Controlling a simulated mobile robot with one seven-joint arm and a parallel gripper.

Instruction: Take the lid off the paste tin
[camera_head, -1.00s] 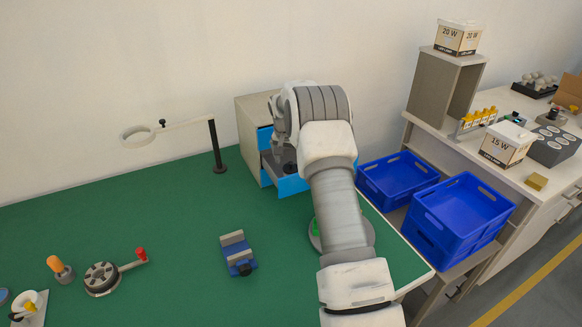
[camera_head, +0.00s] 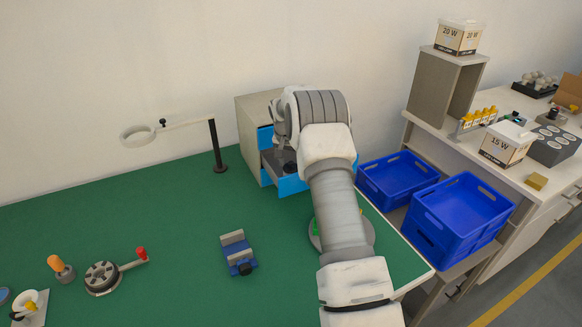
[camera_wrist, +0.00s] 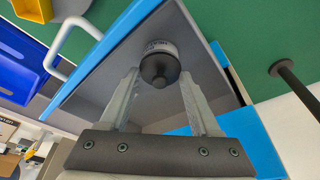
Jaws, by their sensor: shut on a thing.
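The paste tin (camera_wrist: 158,46) is a small round light-grey tin with printed lettering, inside an open drawer (camera_wrist: 97,88) in the wrist view. Its dark lid (camera_wrist: 160,69), with a rounded knob, faces my camera and appears to sit on the tin. My gripper (camera_wrist: 159,74) has one finger on each side of the lid and is shut on it. Whether there is a gap between lid and tin cannot be told. In the head view my arm covers part of the open drawer, with its blue front (camera_head: 292,185), and hides most of my gripper.
The drawer cabinet (camera_head: 249,140) stands at the table's back. A black post (camera_head: 217,150) with a ring arm stands to its left. A blue clamp-like device (camera_head: 240,258) and a red-knobbed crank (camera_head: 103,277) are on the green table. Blue crates (camera_head: 460,215) lie to the right.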

